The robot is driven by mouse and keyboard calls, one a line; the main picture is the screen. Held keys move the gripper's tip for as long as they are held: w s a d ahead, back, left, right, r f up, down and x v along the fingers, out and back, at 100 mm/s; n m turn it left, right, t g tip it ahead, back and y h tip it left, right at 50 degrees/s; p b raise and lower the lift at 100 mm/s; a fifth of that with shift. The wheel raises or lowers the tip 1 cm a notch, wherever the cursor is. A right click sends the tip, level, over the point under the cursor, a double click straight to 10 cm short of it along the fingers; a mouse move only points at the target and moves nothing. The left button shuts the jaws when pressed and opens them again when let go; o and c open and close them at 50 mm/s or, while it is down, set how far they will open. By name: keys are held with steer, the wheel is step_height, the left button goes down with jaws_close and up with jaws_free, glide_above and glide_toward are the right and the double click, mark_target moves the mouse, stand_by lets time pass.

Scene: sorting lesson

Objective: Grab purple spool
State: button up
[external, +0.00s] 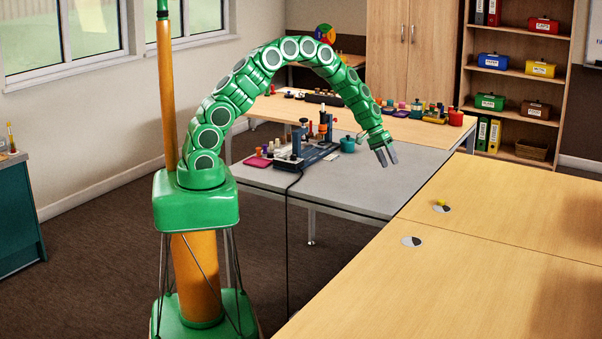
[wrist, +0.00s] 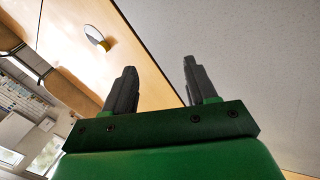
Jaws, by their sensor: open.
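My gripper (external: 388,161) is open and empty, above the right part of the grey table (external: 350,190) in the external view. Its two dark fingers, spread apart, show in the wrist view (wrist: 160,68), with nothing between them. I cannot pick out a purple spool for certain in either view. Several small coloured items (external: 415,107) stand on the wooden table behind, too small to identify. A small pink-purple thing (external: 266,149) lies near the left of the grey table, its shape unclear.
A blue device (external: 305,152) with upright parts stands on the grey table, with a teal pot (external: 347,145) beside it. The grey table's front right is clear.

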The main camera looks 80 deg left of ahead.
steer(key=s+a+r+n+t+y, duration=0.2)
steer(key=s+a+r+n+t, duration=0.1)
steer(key=s+a+n, duration=0.5)
steer(key=s+a+r+n+t+y, duration=0.2)
steer(key=s+a+n, duration=0.7)
steer(key=a, duration=0.6)
steer(key=s+a+r+n+t+y, duration=0.2)
steer(key=s+a+r+n+t, duration=0.2)
steer(key=s+a+n, duration=0.5)
steer(key=shift+s+a+t, duration=0.3)
steer(key=shift+s+a, duration=1.15)
steer(key=shift+a, duration=0.15)
steer(key=s+a+f+n+g+y, duration=0.2)
steer(key=s+a+f+n+y, duration=0.2)
steer(key=s+a+f+n, duration=0.5)
steer(key=n+g+y, duration=0.1)
steer(key=n, duration=0.2)
glide_toward(264, 145)
steer(key=shift+w+a, duration=0.1)
steer(key=shift+w, duration=0.65)
steer(key=shift+s+a+f+g, duration=0.1)
steer(key=shift+s+f+g, duration=0.1)
steer(key=shift+g, duration=0.1)
steer(key=shift+w+a+f, duration=0.1)
steer(key=shift+w, duration=0.05)
steer(key=shift+x, duration=3.7)
steer(key=shift+c, duration=0.5)
